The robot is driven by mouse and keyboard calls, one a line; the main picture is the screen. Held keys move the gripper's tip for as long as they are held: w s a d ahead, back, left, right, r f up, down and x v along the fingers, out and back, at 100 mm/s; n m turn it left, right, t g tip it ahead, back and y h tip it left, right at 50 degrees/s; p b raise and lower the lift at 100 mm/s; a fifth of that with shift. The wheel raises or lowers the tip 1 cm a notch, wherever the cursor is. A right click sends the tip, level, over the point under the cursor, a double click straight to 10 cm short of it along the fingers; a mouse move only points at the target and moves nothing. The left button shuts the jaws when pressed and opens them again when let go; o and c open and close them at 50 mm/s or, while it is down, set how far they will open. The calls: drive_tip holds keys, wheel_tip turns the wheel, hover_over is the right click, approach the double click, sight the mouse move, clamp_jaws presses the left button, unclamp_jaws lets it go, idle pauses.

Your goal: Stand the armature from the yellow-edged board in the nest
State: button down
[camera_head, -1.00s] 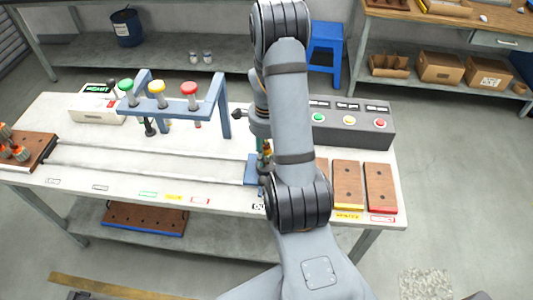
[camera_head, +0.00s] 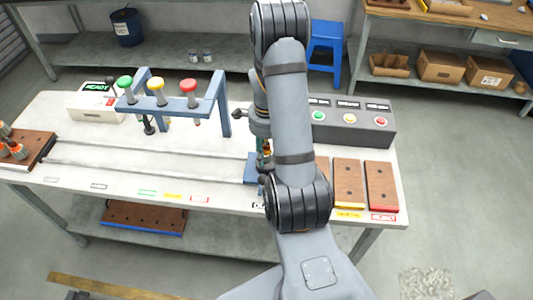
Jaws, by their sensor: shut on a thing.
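My gripper (camera_head: 264,146) points down at the right end of the rails, largely hidden behind my own arm. It is shut on the armature (camera_head: 267,150), of which only a small orange and green sliver shows beside the arm. The nest, a blue block (camera_head: 252,168), is right under and beside the gripper, partly covered by the arm. I cannot tell whether the armature is seated in it or just above. The yellow-edged board (camera_head: 347,184) lies at the right of the table, and its visible part bears no armature.
A red-edged board (camera_head: 381,187) is at the far right. A control box (camera_head: 350,122) with coloured buttons stands behind. A board with several armatures (camera_head: 18,150) is at the left.

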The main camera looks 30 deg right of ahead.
idle(0.3)
drive_tip(key=c, duration=1.4)
unclamp_jaws()
drive_tip(key=shift+o, duration=0.9)
wheel_tip(320, 180, up, 12)
wheel_tip(320, 180, up, 12)
drive_tip(key=shift+f, duration=0.15)
